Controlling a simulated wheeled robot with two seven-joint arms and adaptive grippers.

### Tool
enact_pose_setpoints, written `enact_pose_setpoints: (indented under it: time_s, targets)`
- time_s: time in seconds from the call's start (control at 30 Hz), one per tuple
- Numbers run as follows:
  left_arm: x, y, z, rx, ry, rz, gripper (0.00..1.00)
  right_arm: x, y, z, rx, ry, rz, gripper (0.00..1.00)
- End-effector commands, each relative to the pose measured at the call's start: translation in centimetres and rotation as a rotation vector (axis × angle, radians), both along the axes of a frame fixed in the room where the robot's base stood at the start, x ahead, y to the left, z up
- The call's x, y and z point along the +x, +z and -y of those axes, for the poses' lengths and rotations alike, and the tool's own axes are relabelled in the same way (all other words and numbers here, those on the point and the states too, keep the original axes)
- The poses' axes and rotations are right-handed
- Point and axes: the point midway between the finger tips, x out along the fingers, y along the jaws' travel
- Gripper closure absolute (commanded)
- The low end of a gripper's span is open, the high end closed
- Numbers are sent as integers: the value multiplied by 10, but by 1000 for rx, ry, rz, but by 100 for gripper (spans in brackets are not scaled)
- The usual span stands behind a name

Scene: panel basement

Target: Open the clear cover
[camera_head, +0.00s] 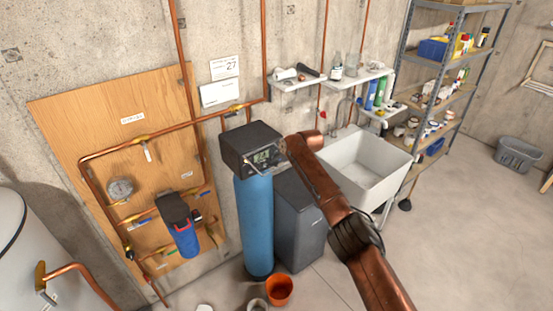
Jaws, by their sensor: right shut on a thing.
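The clear cover (263,156) is on the front of the black control head, over a small lit display. It is hard to see at this size, and I cannot tell how far it stands open. The control head (248,137) sits on top of a tall blue tank (256,222). My right arm reaches in from the bottom right. My right gripper (279,154) is at the right side of the control head's front, shut on the cover's edge; its fingers are small and partly hidden. My left gripper is not in view.
A dark grey bin (298,225) stands right of the blue tank, behind my arm. A white sink (362,165) is further right. An orange bucket (279,289) is on the floor in front. A wooden panel (75,125) with copper pipes is left.

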Motion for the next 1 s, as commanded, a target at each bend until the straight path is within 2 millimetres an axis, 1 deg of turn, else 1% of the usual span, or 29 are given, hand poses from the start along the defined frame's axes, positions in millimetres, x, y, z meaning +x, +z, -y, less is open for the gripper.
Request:
enact_pose_setpoints:
  time_s: [0.03,0.17,0.2,0.47,0.83,1.0]
  targets:
    - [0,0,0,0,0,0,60,1,5,-2,3,2,10,100]
    - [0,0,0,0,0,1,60,1,5,-3,3,2,10,100]
    - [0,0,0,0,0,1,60,1,5,-3,3,2,10,82]
    - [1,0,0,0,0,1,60,1,2,0,1,0,4,64]
    - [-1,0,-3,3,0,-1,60,-1,1,1,-1,1,0,64]
    - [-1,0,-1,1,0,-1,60,-6,8,4,0,4,1,64]
